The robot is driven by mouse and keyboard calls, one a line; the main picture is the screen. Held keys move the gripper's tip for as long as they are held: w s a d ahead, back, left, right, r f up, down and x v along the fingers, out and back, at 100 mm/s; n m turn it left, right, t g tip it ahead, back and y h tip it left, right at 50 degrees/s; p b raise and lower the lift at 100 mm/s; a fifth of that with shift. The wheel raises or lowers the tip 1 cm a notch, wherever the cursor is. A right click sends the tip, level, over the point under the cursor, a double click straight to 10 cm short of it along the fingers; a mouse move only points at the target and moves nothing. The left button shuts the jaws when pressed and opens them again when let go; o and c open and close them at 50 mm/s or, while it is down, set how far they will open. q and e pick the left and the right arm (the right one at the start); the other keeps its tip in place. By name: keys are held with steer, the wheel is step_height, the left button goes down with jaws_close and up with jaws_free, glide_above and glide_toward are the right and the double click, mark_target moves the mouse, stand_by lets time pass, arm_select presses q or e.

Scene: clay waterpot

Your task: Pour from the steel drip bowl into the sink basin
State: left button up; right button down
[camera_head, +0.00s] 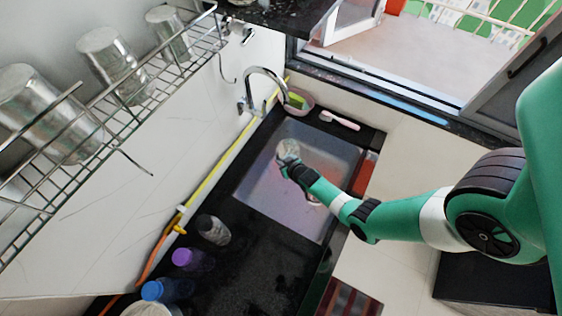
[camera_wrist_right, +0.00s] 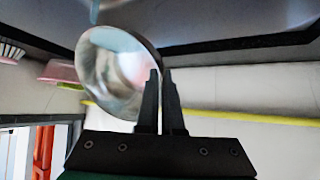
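The steel drip bowl (camera_head: 288,148) is a small shiny bowl above the far part of the sink basin (camera_head: 262,192). My right gripper (camera_head: 289,163) reaches it from the right side of the head view. In the right wrist view the gripper (camera_wrist_right: 161,85) is shut on the rim of the bowl (camera_wrist_right: 112,68). The bowl looks tipped on its side, with its round opening showing. I cannot see any liquid leaving it. The basin is a grey rectangle set in the black counter, partly hidden by my right arm. My left gripper is not in view.
A curved tap (camera_head: 265,74) stands at the basin's far left. A pink bowl (camera_head: 301,108) and a pink-handled brush (camera_head: 340,120) lie behind the basin. Several bottles, including a purple one (camera_head: 194,260), stand on the near counter. A wire rack (camera_head: 130,100) with steel cups hangs left.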

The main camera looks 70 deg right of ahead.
stand_by(0.3)
steer(key=shift+s+a+t+b, duration=0.1)
steer(key=shift+s+t+b, duration=0.2)
steer(key=shift+t+b, duration=0.15)
steer(key=shift+h, duration=0.3)
steer(key=shift+r, duration=0.15)
steer(key=shift+t, duration=0.25)
steer(key=shift+s+b, duration=0.1)
steer(key=shift+b, duration=0.6)
steer(key=shift+s+r+t+b, duration=0.2)
steer(key=shift+t+b, duration=0.3)
steer(key=shift+b, duration=1.25)
steer(key=shift+r, duration=0.1)
